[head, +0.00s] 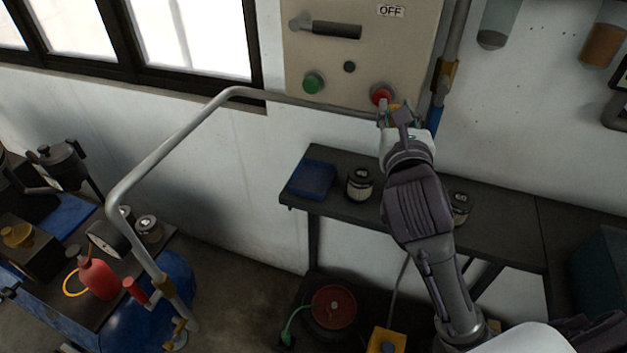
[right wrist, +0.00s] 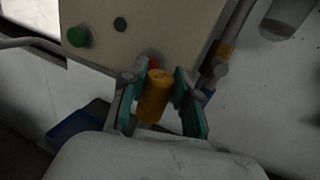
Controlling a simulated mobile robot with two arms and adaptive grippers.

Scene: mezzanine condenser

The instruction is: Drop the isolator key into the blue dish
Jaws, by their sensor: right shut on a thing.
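My right gripper (head: 404,112) is up in front of the lower edge of the beige panel in the head view. In the right wrist view my right gripper (right wrist: 158,98) is shut on an orange cylindrical piece, which I take for the isolator key (right wrist: 154,96). Its lower part is hidden behind the wrist. The blue dish (head: 312,180) is a square, shallow tray on the dark shelf, below and left of the gripper. The blue dish (right wrist: 78,124) shows partly in the right wrist view, at lower left. My left gripper is not in view.
The panel (head: 350,75) has a handle marked OFF, a green button (head: 313,82) and a red button (head: 381,93). A bent grey rail (head: 165,150) runs left of the gripper. Jars (head: 360,185) stand on the shelf (head: 335,208) right of the dish.

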